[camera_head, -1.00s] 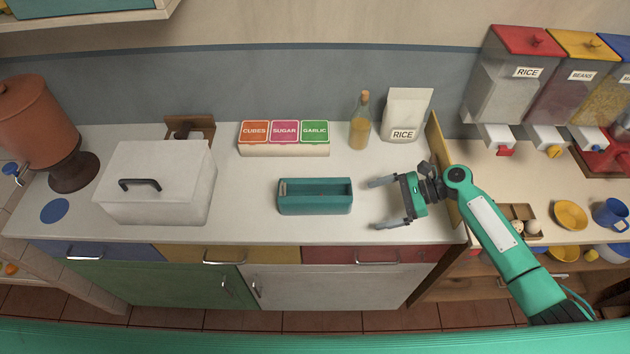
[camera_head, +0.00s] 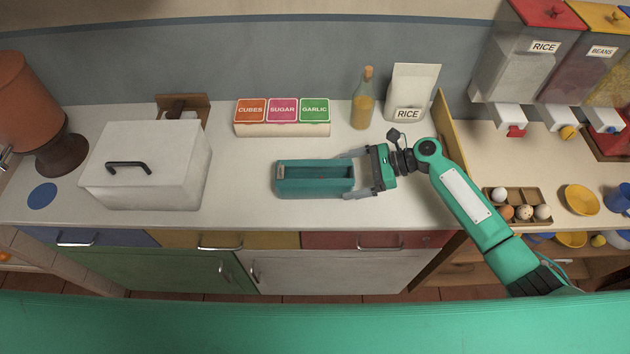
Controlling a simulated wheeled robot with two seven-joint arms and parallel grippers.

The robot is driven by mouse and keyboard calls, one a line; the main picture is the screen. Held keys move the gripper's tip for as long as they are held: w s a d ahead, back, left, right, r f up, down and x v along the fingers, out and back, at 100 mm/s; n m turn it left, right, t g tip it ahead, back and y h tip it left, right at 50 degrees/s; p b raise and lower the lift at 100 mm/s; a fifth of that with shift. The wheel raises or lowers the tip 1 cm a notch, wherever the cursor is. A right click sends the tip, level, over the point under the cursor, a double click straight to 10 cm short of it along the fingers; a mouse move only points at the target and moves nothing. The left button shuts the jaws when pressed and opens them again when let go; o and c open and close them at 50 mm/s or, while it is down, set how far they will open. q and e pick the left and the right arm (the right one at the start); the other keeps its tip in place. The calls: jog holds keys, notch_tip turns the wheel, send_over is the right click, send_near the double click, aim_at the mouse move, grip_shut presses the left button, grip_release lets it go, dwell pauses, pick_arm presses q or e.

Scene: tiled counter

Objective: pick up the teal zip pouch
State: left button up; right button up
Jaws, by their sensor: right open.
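The teal zip pouch (camera_head: 315,187) lies on the white counter, long side running left to right, with a dark opening on top. My right gripper (camera_head: 352,174) is open at the pouch's right end. One finger shows along the far side and one along the near side of that end. I cannot tell whether the fingers touch it. My left gripper is not in view.
A white lidded box (camera_head: 148,165) stands to the left. Behind the pouch are a box with three labels (camera_head: 283,128), a corked bottle (camera_head: 363,100) and a rice bag (camera_head: 411,90). A yellow-edged panel (camera_head: 446,130) stands at right. The counter (camera_head: 240,205) in front is clear.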

aim_at(335, 177)
jog(key=b+x, duration=0.2)
jog(key=x, duration=0.2)
jog(key=shift+w+d+f, duration=0.1)
jog(key=shift+f, duration=0.05)
jog(key=shift+a, duration=0.3)
jog(key=c, duration=1)
